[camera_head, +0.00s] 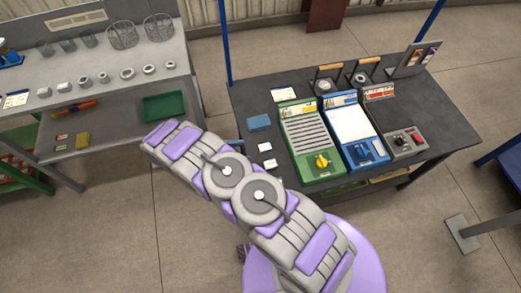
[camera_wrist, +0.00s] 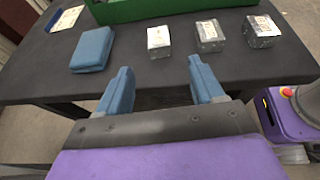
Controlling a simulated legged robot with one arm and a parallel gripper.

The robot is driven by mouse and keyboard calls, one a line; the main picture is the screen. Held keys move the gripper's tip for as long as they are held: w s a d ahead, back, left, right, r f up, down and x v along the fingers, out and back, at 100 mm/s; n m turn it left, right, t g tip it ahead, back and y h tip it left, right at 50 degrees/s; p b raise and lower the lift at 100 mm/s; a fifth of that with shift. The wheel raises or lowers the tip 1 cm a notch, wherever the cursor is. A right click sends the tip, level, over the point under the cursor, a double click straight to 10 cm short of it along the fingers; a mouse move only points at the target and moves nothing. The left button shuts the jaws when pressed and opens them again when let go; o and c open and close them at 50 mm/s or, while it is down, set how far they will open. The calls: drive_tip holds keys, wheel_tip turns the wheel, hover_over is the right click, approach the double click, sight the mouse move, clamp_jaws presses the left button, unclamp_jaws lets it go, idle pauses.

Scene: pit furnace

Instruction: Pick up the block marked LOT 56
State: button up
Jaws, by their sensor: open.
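Three small grey blocks with white labelled tops stand in a row on the dark table in the wrist view: a left block (camera_wrist: 159,42), a middle block (camera_wrist: 210,36) and a right block (camera_wrist: 262,31). I cannot read their labels, so I cannot tell which is LOT 56. The head view shows two small white-topped blocks (camera_head: 265,147) (camera_head: 270,163) beside the green unit. My gripper (camera_wrist: 160,88) is open and empty, short of the row and apart from it. The left block lies roughly ahead of the gap between its fingers. In the head view I cannot make out the gripper.
A blue block-like item (camera_wrist: 93,50) lies left of the row, with a white card (camera_wrist: 66,18) beyond it. The green unit (camera_head: 311,140) stands behind the row; a blue unit (camera_head: 355,130) is beside it. Another bench (camera_head: 110,65) with small parts stands left.

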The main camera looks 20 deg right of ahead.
sight(259, 148)
drive_tip(key=x, duration=0.2)
drive_tip(key=b+x, duration=0.1)
drive_tip(key=x, duration=0.4)
drive_tip(key=shift+d+r+b, duration=0.25)
drive_tip(key=shift+d+b, duration=0.05)
drive_tip(key=shift+d, duration=0.1)
drive_tip(key=shift+w+a+f, duration=0.1)
drive_tip(key=shift+w+f, duration=0.05)
drive_tip(key=shift+f, duration=0.05)
